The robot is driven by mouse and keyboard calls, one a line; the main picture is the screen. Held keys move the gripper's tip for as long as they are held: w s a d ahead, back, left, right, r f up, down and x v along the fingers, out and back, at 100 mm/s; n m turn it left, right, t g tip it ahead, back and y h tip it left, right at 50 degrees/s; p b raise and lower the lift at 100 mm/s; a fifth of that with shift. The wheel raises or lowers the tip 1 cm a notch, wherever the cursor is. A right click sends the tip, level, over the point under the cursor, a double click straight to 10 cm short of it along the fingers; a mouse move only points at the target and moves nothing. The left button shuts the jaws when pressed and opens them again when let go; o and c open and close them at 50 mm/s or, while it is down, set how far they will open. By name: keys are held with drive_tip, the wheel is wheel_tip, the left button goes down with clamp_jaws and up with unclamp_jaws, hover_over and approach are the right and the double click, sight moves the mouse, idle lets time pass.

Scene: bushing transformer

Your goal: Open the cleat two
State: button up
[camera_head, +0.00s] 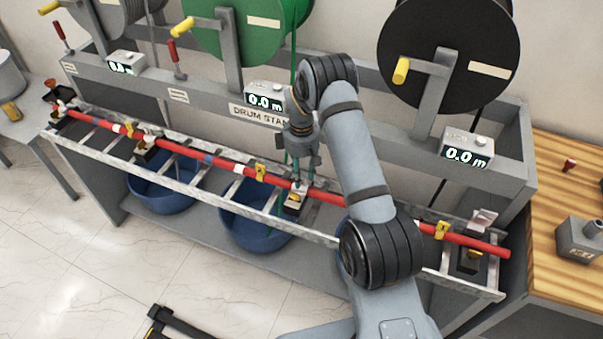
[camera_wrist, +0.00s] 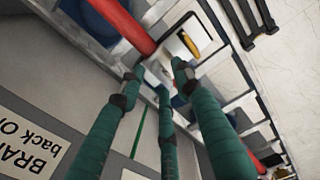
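A red cable (camera_head: 215,160) lies along the ladder rack. A cleat (camera_head: 293,203) with a yellow part and a pale metal piece sits on the rack near the middle, beneath my gripper (camera_head: 300,181). In the wrist view this cleat (camera_wrist: 181,44) shows just beyond the fingertips, beside the red cable (camera_wrist: 122,25). My gripper's green fingers (camera_wrist: 157,76) are spread, with a pale piece between the tips; I cannot tell whether they touch it. Another cleat (camera_head: 470,255) at the right end has its metal flap raised. A further cleat (camera_head: 146,150) sits to the left, partly under the cable.
The ladder rack (camera_head: 120,150) runs along the drum stand. Blue tubs (camera_head: 160,195) stand beneath it. Yellow tags (camera_head: 260,172) are on the cable. A green drum (camera_head: 245,30) and a black drum (camera_head: 450,50) stand behind. A wooden table (camera_head: 560,200) is at right.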

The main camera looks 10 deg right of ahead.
drive_tip(key=shift+f, duration=0.55)
drive_tip(key=c, duration=0.8)
clamp_jaws()
